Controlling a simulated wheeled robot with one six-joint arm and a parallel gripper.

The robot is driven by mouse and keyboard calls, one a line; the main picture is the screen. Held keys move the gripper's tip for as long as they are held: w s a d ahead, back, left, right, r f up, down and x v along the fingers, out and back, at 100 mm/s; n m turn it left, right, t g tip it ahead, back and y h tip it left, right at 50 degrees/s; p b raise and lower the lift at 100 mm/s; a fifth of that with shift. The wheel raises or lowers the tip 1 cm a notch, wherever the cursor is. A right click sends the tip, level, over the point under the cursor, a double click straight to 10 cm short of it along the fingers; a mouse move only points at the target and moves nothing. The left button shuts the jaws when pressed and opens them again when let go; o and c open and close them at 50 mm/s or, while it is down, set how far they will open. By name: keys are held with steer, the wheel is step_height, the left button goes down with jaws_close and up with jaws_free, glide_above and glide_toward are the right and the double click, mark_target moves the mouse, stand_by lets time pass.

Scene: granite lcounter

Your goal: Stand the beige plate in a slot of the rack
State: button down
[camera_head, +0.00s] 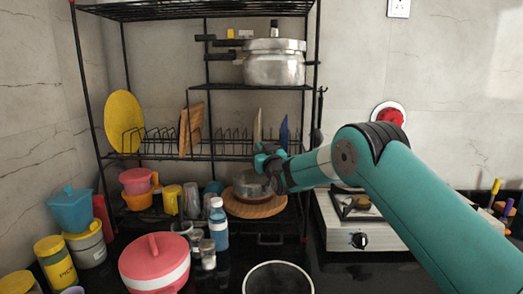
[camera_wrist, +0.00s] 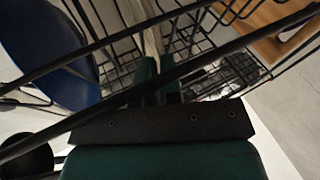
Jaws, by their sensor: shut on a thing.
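The beige plate (camera_head: 257,130) is seen nearly edge-on and upright at the right part of the black wire rack (camera_head: 228,157). In the wrist view the beige plate (camera_wrist: 150,38) rises between the rack's wires, with its lower edge between my fingers. My gripper (camera_head: 266,158) is at the front of the rack, below the plate, and is shut on it; the fingers also show in the wrist view (camera_wrist: 158,82). A dark wire crosses in front of the fingers there. I cannot tell whether the plate rests on the rack's wires.
A blue plate (camera_head: 283,134) stands just right of the beige one. Wooden boards (camera_head: 190,128) and a yellow plate (camera_head: 124,121) stand further left. A pressure cooker (camera_head: 274,68) is on the shelf above; a lidded pan (camera_head: 250,185) is below my gripper. Rack slots left of the plate look empty.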

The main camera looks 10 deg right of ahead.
steer(key=c, duration=1.2)
jaws_free()
steer(key=shift+f, duration=0.1)
steer(key=shift+s, duration=0.1)
